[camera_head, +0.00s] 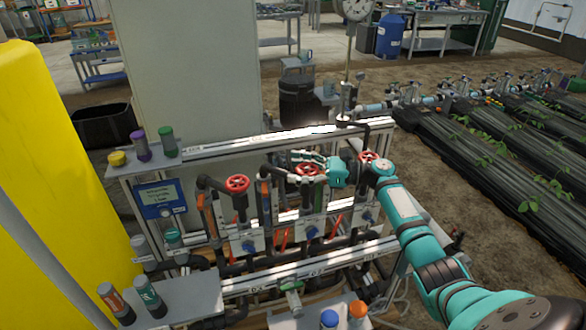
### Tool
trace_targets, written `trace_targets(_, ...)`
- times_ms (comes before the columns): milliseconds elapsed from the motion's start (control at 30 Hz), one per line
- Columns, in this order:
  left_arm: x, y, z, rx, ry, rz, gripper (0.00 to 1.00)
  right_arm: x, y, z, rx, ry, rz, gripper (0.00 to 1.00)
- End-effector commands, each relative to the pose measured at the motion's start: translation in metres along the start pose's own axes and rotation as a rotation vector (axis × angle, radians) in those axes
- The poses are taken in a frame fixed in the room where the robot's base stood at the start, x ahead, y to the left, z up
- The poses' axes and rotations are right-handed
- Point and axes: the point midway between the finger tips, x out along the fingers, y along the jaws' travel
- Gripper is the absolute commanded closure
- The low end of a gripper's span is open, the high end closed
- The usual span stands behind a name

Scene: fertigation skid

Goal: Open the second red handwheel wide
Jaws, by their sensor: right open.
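Several red handwheels stand in a row on the skid. The first is the left red handwheel (237,184), and the second red handwheel (309,169) is in the middle. A third red handwheel (368,157) is at the right, close to my right arm. My right gripper (303,162) comes in from the right with its fingers open at the second handwheel. The fingers partly cover the wheel's rim; whether they touch it I cannot tell. My left gripper is not in view.
Metal rails (262,142) run behind and in front of the wheels. Bottles stand on a left shelf (178,296), and a blue-framed panel (158,199) is beside the valves. A yellow tank (55,150) fills the left side. A dial gauge (356,9) rises behind the skid.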

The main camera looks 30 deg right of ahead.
Motion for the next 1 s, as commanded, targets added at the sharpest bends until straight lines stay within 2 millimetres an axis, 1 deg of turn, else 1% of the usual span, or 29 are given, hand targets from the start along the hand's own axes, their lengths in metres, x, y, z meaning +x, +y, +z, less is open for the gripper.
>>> trace_targets(33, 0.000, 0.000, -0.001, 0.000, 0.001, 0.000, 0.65, -0.010, -0.001, -0.001, 0.000, 0.002, -0.003, 0.30)
trace_targets(300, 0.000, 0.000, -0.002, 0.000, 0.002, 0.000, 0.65, -0.068, -0.001, -0.001, 0.001, 0.003, -0.004, 0.30)
trace_targets(400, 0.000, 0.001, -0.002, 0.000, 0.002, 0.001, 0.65, -0.085, -0.001, -0.002, 0.002, 0.004, -0.004, 0.30)
trace_targets(500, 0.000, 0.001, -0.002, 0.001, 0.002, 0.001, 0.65, -0.097, -0.001, -0.002, 0.002, 0.004, -0.003, 0.30)
trace_targets(633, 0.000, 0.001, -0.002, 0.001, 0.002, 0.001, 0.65, -0.106, 0.000, -0.001, 0.002, 0.003, -0.002, 0.30)
trace_targets(900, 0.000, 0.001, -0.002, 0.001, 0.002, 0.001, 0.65, -0.107, 0.000, -0.001, 0.002, 0.002, -0.002, 0.30)
trace_targets(933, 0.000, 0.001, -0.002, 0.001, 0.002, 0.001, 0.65, -0.107, 0.000, -0.001, 0.002, 0.002, -0.002, 0.27)
trace_targets(1000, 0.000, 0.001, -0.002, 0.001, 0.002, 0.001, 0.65, -0.107, 0.000, -0.002, 0.001, 0.005, -0.003, 0.19)
